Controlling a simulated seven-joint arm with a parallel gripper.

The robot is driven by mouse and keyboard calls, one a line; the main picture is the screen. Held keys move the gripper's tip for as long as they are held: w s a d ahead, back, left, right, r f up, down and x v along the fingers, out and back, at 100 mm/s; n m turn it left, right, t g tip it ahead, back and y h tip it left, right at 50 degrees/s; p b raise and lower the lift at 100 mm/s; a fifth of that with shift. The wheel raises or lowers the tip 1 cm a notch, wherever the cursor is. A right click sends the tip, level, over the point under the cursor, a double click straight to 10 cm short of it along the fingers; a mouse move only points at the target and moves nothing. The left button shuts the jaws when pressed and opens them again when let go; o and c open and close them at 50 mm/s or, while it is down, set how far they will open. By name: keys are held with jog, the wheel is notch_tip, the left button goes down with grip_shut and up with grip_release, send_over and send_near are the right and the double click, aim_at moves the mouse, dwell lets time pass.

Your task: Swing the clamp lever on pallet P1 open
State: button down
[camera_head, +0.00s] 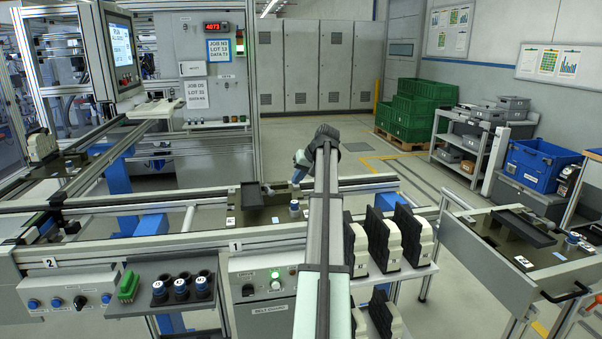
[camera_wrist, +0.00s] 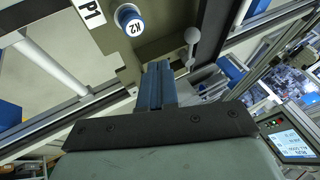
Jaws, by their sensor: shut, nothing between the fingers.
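Pallet P1 (camera_wrist: 160,17) is a dark plate in the wrist view, with a white P1 label (camera_wrist: 90,11) and a blue-and-white knob marked K2 (camera_wrist: 129,19). The clamp lever (camera_wrist: 192,37) shows as a pale ball on a thin stem, near the pallet's edge, right of my fingertips. My gripper (camera_wrist: 158,70) is shut and empty, its blue-grey fingers pointing to the pallet area, apart from the lever in the picture. In the head view the pallet (camera_head: 262,214) lies on the belt line, and my gripper (camera_head: 296,186) is small above it; contact cannot be told there.
A dark tray (camera_head: 254,195) stands on the pallet's left part. Black-and-white housings (camera_head: 412,235) stand at the right. A control box (camera_head: 265,285) and knob holder (camera_head: 180,288) are in front. My arm crosses the middle.

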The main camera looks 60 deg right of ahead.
jog(key=x, duration=0.4)
jog(key=shift+w+f, duration=0.2)
jog(key=shift+f, duration=0.1)
jog(key=shift+w+a+f, duration=0.15)
jog(key=shift+w+a, duration=0.5)
jog(key=shift+w, duration=0.1)
jog(key=shift+w+a+f, duration=0.2)
jog(key=shift+w+a, duration=0.45)
jog(key=shift+w, duration=0.1)
